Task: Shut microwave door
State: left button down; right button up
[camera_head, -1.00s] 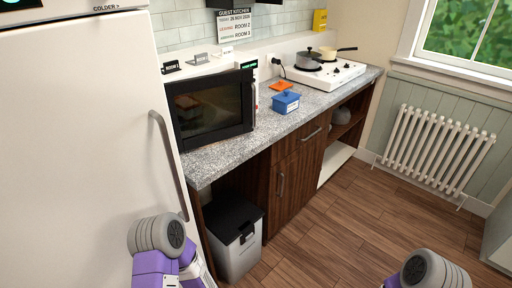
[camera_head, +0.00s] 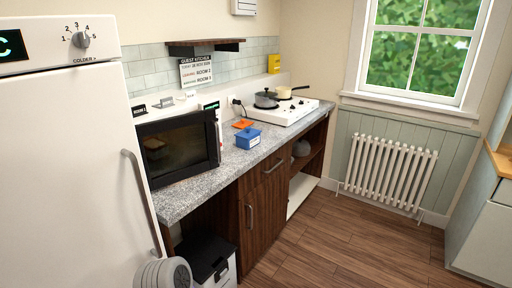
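The microwave (camera_head: 213,118) stands on the granite counter just right of the fridge, its light body mostly hidden behind its door. The black-framed door (camera_head: 180,148) with a dark window faces the room. The door's right edge stands out in front of the panel with the green display, so it looks ajar; I cannot tell how wide the gap is. Part of my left arm shows at the bottom edge, below the fridge handle and well short of the microwave. Neither of my grippers is in view.
The white fridge (camera_head: 65,170) with its long handle (camera_head: 140,200) is close on the left. A blue pot (camera_head: 248,138) and an orange item (camera_head: 242,124) sit right of the microwave. A bin (camera_head: 208,260) stands under the counter. Wooden floor (camera_head: 335,235) is clear to the right.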

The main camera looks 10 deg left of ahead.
aim_at(176, 149)
jog(key=u, duration=0.05)
jog(key=i, duration=1.05)
jog(key=u, duration=0.55)
